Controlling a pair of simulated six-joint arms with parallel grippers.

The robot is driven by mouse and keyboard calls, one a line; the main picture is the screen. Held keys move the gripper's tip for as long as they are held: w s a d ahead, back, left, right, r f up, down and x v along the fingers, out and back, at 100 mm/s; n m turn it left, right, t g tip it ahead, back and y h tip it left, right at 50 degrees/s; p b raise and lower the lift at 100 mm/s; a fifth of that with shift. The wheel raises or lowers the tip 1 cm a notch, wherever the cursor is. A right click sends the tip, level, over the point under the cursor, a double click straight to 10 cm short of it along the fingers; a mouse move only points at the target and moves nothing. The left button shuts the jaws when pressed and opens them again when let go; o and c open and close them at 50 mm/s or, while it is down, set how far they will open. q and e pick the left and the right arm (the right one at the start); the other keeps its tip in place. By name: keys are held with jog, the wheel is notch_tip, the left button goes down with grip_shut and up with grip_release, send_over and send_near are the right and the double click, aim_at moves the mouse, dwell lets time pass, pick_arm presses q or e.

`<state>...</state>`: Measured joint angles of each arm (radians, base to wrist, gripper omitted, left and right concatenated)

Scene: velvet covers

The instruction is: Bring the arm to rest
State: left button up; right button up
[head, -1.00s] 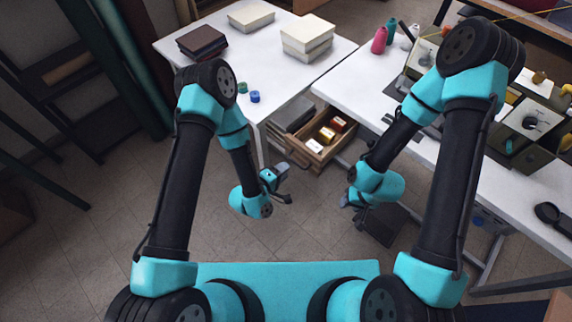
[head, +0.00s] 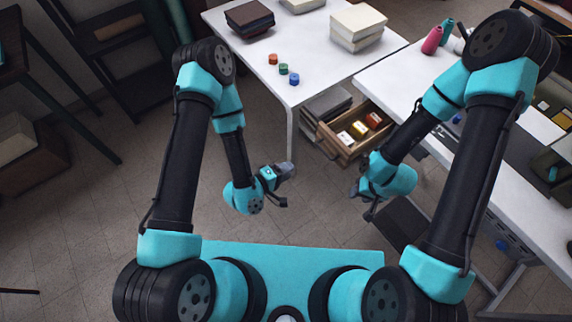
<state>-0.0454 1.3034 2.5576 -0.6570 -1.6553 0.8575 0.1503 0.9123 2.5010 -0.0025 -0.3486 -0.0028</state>
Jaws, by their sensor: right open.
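My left gripper (head: 283,187) hangs over the floor in front of the left table, pointing right. Its fingers look apart and nothing shows between them. My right gripper (head: 366,197) hangs low near the front edge of the right table, beside the open drawer. It is open, and its fingers are partly hidden by my wrist. I see nothing held in it.
The left white table (head: 318,88) bears stacked books and small coloured spools. An open wooden drawer (head: 346,152) with small boxes sits between the tables. The right white table (head: 400,75) runs under my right arm. The floor (head: 310,225) between my grippers is clear.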

pick_arm(q)
jog(key=a+f+m+g+y, duration=0.4)
jog(key=a+m+y, duration=0.15)
jog(key=a, duration=0.65)
jog(key=s+a+r+g+y, duration=0.1)
jog(key=s+a+g+y, duration=0.2)
jog(key=s+a+g, duration=0.2)
jog(key=shift+s+a+m, duration=0.35)
jog(key=shift+s+a, duration=0.1)
jog(key=shift+a, duration=0.75)
